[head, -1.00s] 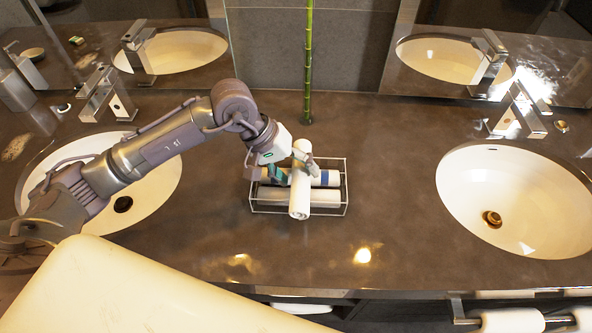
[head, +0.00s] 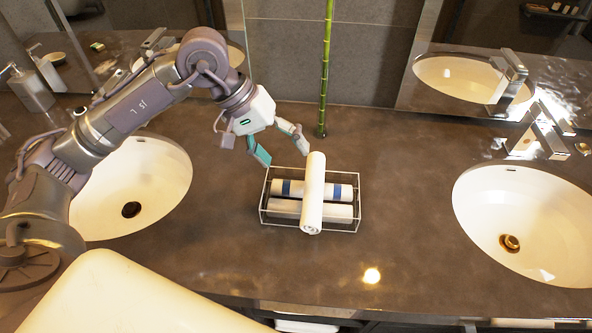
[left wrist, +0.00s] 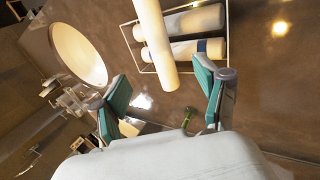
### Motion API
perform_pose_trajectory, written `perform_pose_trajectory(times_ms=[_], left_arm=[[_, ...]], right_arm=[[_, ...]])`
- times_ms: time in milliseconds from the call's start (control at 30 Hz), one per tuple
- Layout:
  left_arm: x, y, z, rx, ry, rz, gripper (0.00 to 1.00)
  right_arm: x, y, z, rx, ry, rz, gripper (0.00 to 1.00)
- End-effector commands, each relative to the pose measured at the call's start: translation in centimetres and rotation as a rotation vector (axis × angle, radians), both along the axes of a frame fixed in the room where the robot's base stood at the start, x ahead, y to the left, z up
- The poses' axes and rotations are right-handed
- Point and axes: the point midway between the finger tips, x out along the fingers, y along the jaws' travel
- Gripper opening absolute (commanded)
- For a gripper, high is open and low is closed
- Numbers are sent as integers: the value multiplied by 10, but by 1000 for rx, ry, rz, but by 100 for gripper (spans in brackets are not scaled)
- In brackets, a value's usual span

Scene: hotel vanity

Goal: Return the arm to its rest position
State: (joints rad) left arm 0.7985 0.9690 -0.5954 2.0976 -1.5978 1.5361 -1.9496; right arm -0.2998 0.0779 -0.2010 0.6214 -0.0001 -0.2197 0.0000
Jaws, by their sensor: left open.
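My left gripper (head: 281,151) is open and empty, raised above the counter just behind and left of a wire basket (head: 357,215). Its two teal-padded fingers (left wrist: 165,97) are spread apart in the left wrist view. A white rolled towel (head: 314,190) lies crosswise on top of the basket, over two other rolls inside it. One of these, at the back, is a white roll with blue bands (head: 340,191); the other is a plain white roll (head: 284,207) in front. The top roll also shows in the left wrist view (left wrist: 156,45), apart from the fingers. My right gripper is out of view.
A left sink (head: 165,190) lies under my arm, and a right sink (head: 540,215) with a square faucet (head: 540,130) is at the right. A green bamboo stalk (head: 325,75) stands behind the basket. The counter in front of the basket is clear.

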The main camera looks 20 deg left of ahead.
Motion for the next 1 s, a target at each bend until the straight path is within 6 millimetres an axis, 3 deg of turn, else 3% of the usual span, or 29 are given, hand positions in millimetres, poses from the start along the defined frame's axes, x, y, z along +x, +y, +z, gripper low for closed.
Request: perform_pose_trajectory(times_ms=[200, 700, 767, 1000], left_arm=[[-2, 8, 14, 0, 0, 1, 74], [-2, 8, 16, 0, 1, 0, 74], [-2, 8, 20, 0, 1, 0, 74], [-2, 8, 63, 0, 1, 0, 74]], right_arm=[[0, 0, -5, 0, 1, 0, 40], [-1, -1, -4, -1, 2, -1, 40], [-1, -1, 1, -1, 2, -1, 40], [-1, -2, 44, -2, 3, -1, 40]])
